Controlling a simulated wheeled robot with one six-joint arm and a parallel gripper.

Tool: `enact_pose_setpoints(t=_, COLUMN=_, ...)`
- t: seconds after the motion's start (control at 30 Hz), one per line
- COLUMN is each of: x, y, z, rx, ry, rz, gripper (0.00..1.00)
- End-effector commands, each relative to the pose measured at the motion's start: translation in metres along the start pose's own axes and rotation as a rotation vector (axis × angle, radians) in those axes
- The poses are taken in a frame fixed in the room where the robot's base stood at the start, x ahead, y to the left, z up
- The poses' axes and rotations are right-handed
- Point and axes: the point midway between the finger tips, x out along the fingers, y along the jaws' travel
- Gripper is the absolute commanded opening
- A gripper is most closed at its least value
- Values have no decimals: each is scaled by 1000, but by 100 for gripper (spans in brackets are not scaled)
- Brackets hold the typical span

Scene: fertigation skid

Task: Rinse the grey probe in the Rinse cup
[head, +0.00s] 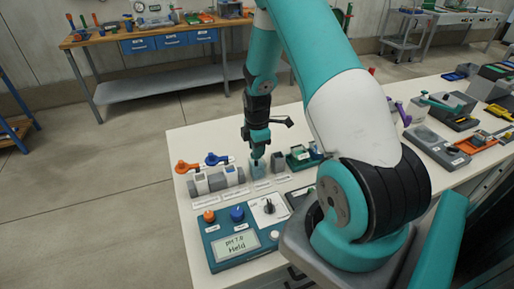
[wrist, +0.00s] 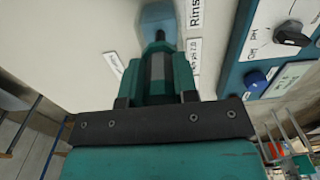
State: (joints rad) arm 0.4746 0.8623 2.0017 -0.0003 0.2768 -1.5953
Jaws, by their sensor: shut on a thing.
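My gripper (head: 257,140) points down over the near table and is shut on the grey probe (wrist: 158,68), whose grey body shows between the teal fingers in the wrist view. The probe's dark lower end (head: 256,158) points at the Rinse cup (head: 257,171), a small translucent blue-grey cup. The cup also shows in the wrist view (wrist: 157,17), beside a label (wrist: 195,14) reading "Rins". The tip overlaps the cup's near part there. I cannot tell whether it is inside the cup or just above it.
Left of the cup stand small holders (head: 201,184) and orange (head: 186,167) and blue (head: 214,159) handled items. A grey block (head: 277,162) and green tray (head: 300,158) are close on the right. In front, a teal meter panel (head: 218,252) reads "pH 7.0 Held".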

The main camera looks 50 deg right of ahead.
Motion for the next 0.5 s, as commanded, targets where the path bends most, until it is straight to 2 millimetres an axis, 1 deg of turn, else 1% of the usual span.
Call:
enact_pose_setpoints(t=0.27, x=3, y=0, z=0, rx=0, ry=0, rz=-1, gripper=0)
enact_pose_setpoints(t=0.5, x=16, y=0, z=0, rx=0, ry=0, rz=-1, gripper=0)
